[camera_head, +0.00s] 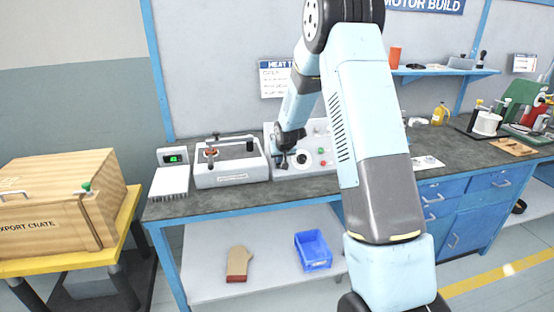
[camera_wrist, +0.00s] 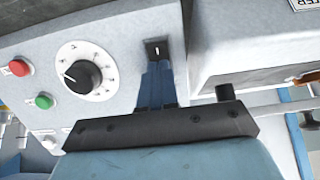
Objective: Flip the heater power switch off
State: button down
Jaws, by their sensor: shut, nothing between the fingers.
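The heater power switch (camera_wrist: 157,48) is a small black rocker with a white mark, on the light grey front panel of a control box (camera_wrist: 120,35). My gripper (camera_wrist: 157,66) is shut and empty, its blue fingers pointing at the switch. The fingertips are right beside its edge; I cannot tell whether they touch it. In the head view my gripper (camera_head: 281,163) is at the left part of the box's front (camera_head: 312,160), where the switch is hidden.
A black dial (camera_wrist: 82,74), a red button (camera_wrist: 18,68) and a green button (camera_wrist: 42,101) share the panel. A grey clamp unit (camera_head: 230,175) stands close to the box's left.

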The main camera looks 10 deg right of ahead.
jog(key=shift+s, duration=0.15)
jog(key=shift+s+f, duration=0.35)
jog(key=shift+s, duration=0.2)
dwell(0.3)
jog(key=w+r+v, duration=0.1)
jog(key=v, duration=1.2)
jog(key=shift+r, duration=0.35)
jog(key=shift+w, duration=0.1)
